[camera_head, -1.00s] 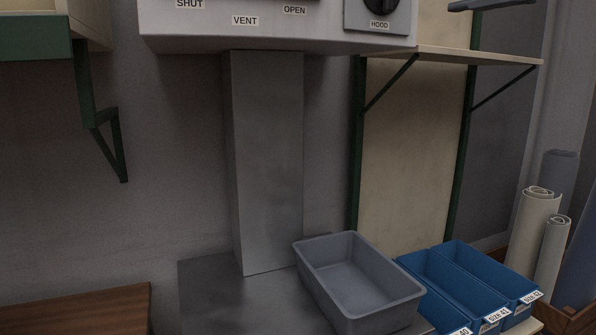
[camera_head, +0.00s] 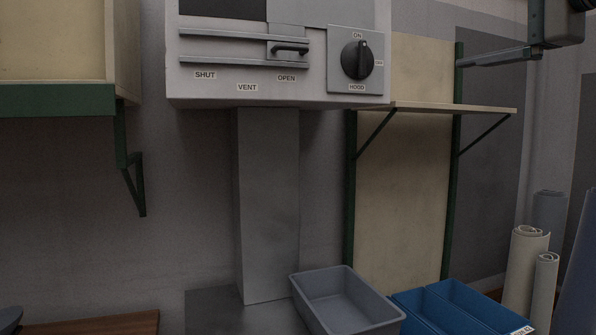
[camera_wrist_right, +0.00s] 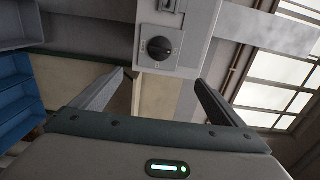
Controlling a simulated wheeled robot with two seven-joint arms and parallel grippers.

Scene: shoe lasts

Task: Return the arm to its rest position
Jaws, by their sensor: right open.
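My right gripper (camera_head: 500,57) shows at the upper right of the head view, in front of the wall and above the shelf's right end. In the right wrist view its two fingers (camera_wrist_right: 161,76) are spread wide, with nothing between them. Beyond the fingertips, that view shows the control box with its black hood knob (camera_wrist_right: 160,48). The gripper appears apart from the knob and the shelf. My left gripper is not in view.
The vent box (camera_head: 280,98) has a slider handle (camera_head: 290,48) above OPEN and a hood knob (camera_head: 357,60). A shelf (camera_head: 450,107) juts out beside it. Below are a grey bin (camera_head: 350,312), blue bins (camera_head: 470,305) and paper rolls (camera_head: 527,265). A cabinet (camera_head: 55,100) hangs at left.

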